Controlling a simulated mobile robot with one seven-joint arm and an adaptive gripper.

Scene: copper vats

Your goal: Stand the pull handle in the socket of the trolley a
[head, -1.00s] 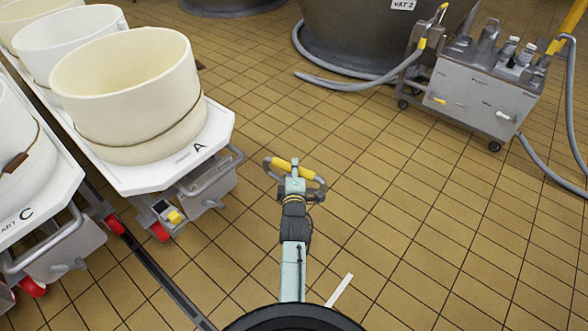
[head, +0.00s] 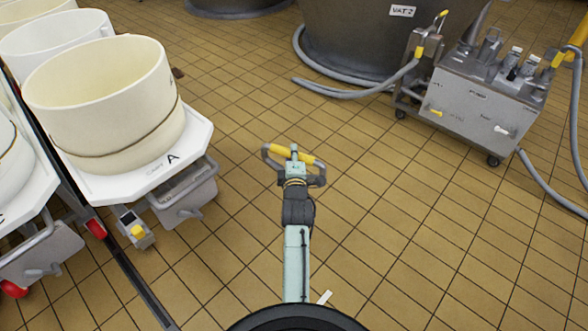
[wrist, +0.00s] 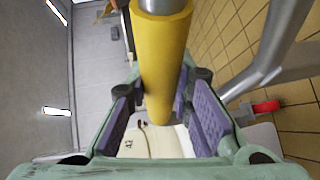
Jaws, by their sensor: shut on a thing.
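The pull handle (head: 322,165) has a yellow grip and a grey frame. My gripper (head: 294,165) is shut on its yellow grip and holds it above the tiled floor, right of trolley A. In the wrist view the yellow grip of the handle (wrist: 162,60) lies between the purple pads of my gripper (wrist: 164,108). Trolley A (head: 197,143) is a white platform bearing a cream tub, at left. A small grey box with a yellow tab (head: 137,230) sits low at its near end.
Trolley C (head: 42,215) stands at far left. A dark floor channel (head: 135,285) runs near the trolleys. A steel pump cart (head: 485,105) with grey hoses stands at right, and Vat 2 (head: 370,50) is behind. Tiled floor between them is free.

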